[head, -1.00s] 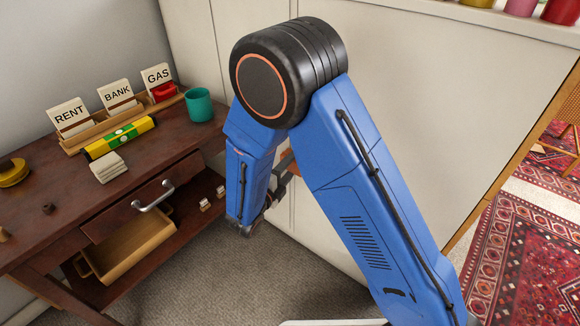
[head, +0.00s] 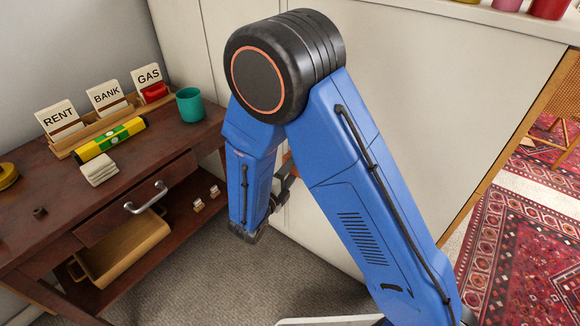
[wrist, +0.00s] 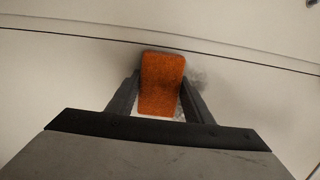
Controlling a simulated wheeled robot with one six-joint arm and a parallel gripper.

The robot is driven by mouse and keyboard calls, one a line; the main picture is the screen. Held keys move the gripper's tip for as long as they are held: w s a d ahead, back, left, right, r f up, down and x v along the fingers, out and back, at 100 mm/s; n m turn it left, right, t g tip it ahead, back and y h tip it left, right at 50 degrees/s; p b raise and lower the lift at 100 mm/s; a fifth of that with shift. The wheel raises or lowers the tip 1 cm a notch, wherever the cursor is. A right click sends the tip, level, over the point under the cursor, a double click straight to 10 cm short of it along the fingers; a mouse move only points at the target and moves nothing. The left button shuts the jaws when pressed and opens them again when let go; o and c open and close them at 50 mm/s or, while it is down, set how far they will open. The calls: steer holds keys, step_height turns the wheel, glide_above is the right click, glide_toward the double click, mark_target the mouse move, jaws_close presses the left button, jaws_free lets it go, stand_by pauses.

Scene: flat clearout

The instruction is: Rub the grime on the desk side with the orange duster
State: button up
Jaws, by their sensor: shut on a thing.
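The orange duster (wrist: 162,84) is held upright between the two fingers of my gripper (wrist: 160,100) in the wrist view. It lies at a pale panel (wrist: 70,75), just below a dark seam; whether it presses on it I cannot tell. A grey smudge of grime (wrist: 198,80) shows on the panel right beside the duster, and more grey shows by its lower edge. Part of the grime is hidden behind the duster. In the head view my blue arm hides most of the gripper, and the pale panel (head: 430,110) stands behind it.
Jars line the ledge at the top right. A red rug (head: 520,240) lies at the right; grey carpet is clear below.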

steer(key=shift+s+d, duration=0.5)
steer(key=shift+d, duration=0.25)
steer(key=shift+s+d, duration=0.45)
steer(key=shift+d, duration=0.3)
steer(key=shift+s+d+r, duration=1.1)
steer(key=shift+d, duration=0.35)
steer(key=shift+w+a, duration=0.7)
steer(key=shift+a, duration=0.3)
steer(key=shift+w+a, duration=0.75)
steer(key=shift+a, duration=0.25)
steer(key=shift+w+a, duration=0.7)
steer(key=shift+a, duration=0.3)
steer(key=shift+w+a, duration=1.1)
steer(key=shift+a, duration=0.25)
steer(key=shift+w+a, duration=1.1)
steer(key=shift+a, duration=0.25)
step_height(320, 180, up, 2)
glide_above(302, 179)
steer(key=s+d, duration=0.2)
steer(key=d, duration=0.1)
steer(key=shift+w+r, duration=0.1)
steer(key=shift+w, duration=0.1)
